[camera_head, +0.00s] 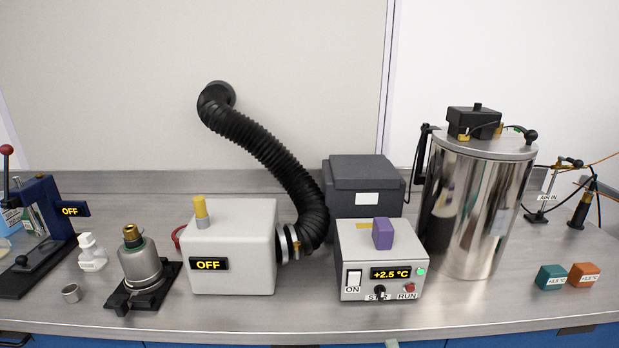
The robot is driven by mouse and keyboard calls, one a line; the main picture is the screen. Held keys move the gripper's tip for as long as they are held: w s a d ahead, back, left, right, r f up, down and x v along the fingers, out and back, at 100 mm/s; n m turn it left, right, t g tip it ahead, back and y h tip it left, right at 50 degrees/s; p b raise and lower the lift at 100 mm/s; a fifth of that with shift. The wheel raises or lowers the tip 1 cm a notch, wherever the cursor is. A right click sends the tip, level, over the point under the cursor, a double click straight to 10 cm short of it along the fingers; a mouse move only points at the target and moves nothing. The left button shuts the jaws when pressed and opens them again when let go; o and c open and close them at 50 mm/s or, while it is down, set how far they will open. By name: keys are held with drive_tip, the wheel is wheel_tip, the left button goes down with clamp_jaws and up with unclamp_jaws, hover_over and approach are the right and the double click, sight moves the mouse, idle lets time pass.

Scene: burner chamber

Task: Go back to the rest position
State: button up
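My gripper does not show in the head view, and nor does any part of my arm that I can be sure of. A steel lidded vessel (484,210) stands upright on the bench (330,312) at the right. A grey control box (352,243) in front of it reads +2.5 °C, with a green light lit and a purple block (382,233) on top. A white box (236,235) reading OFF stands to its left, joined to a black ribbed hose (262,147) that runs up to the wall.
A metal bomb-like cylinder (139,262) stands on a black base. Teal (550,277) and orange (584,275) blocks lie at the right. The bench's front strip is mostly clear.

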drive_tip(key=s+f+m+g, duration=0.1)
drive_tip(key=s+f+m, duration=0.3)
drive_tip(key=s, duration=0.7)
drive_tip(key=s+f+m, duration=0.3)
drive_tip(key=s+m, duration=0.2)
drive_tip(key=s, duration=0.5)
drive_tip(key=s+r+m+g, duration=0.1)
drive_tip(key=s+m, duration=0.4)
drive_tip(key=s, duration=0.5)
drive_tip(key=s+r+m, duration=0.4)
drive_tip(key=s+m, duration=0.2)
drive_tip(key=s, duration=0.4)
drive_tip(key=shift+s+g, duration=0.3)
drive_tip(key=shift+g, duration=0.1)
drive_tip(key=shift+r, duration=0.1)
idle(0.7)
